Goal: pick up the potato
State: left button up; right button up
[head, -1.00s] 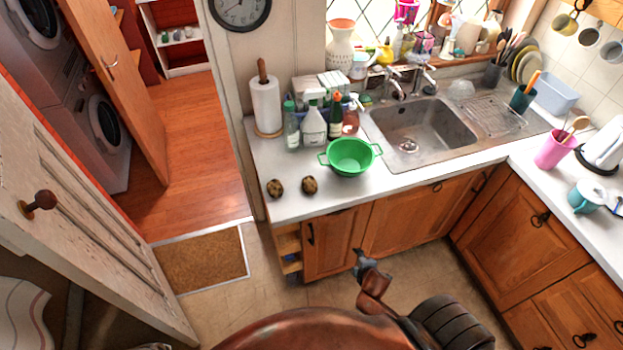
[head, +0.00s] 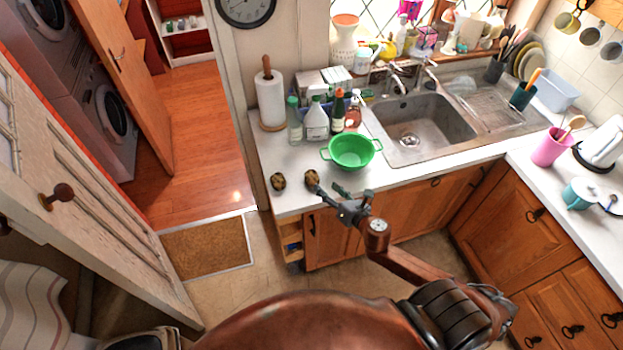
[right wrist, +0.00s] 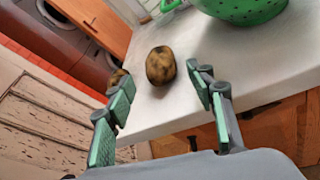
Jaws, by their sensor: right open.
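Two brown, dark-mottled potatoes lie on the white counter near its left front corner: a left potato (head: 278,181) and a right potato (head: 312,177). My right gripper (head: 326,188) is open at the counter's front edge, close to the right potato. In the right wrist view, the right potato (right wrist: 160,65) shows ahead, between the lines of the two open fingers (right wrist: 162,84), with nothing held. The left potato (right wrist: 117,77) is partly hidden behind the left finger there. My left gripper is not in view.
A green colander (head: 351,151) stands just behind and right of the right potato. Bottles (head: 316,121) and a paper towel roll (head: 270,100) stand farther back. The sink (head: 425,125) is to the right. Bare counter (head: 290,205) lies in front of the potatoes.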

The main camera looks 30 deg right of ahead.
aim_at(316, 181)
jog(key=shift+w+a+f+n, duration=0.1)
jog(key=shift+w+a+n, duration=0.1)
jog(key=shift+w+n, duration=0.3)
jog(key=x, duration=0.7)
jog(key=shift+a+f, duration=0.1)
jog(key=shift+f, duration=0.3)
jog(key=shift+c, duration=0.3)
jog(key=c, duration=0.9)
jog(key=shift+r, duration=0.1)
jog(key=shift+c, duration=0.2)
